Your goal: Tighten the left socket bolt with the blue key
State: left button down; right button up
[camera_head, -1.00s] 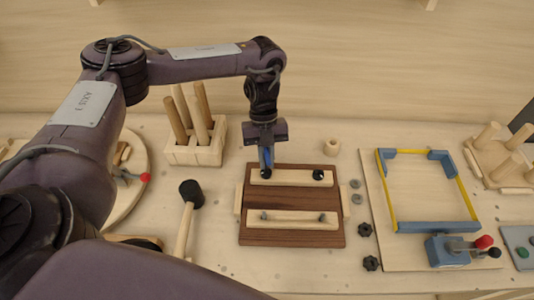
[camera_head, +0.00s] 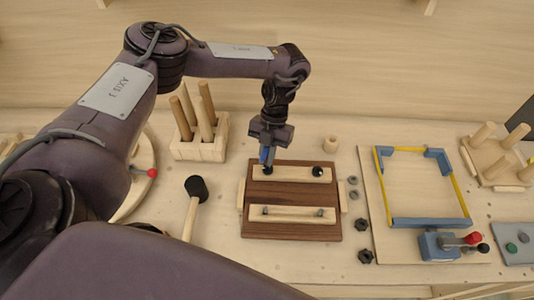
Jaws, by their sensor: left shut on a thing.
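My left gripper (camera_head: 266,160) is shut on the blue key (camera_head: 264,155), which is mostly hidden between the fingers. The key stands over the left socket bolt (camera_head: 267,170), a dark round head at the left end of the upper pale strip on the dark brown board (camera_head: 291,192). The key's tip is at the bolt; I cannot tell how deep it sits. The right socket bolt (camera_head: 317,171) is a black head at the strip's other end. My right gripper is not in view.
A mallet (camera_head: 195,190) lies left of the board, and a block with wooden pegs (camera_head: 200,148) stands behind it. Loose nuts and black knobs (camera_head: 362,225) lie to the right. A blue and yellow frame (camera_head: 376,190) lies further right.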

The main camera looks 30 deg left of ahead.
aim_at(266, 151)
pick_arm(q)
jog(key=shift+n+h+p, duration=0.4)
jog(key=shift+n+p, duration=0.15)
jog(key=shift+n, duration=0.65)
jog(key=shift+r+p, duration=1.05)
jog(key=shift+r, duration=1.45)
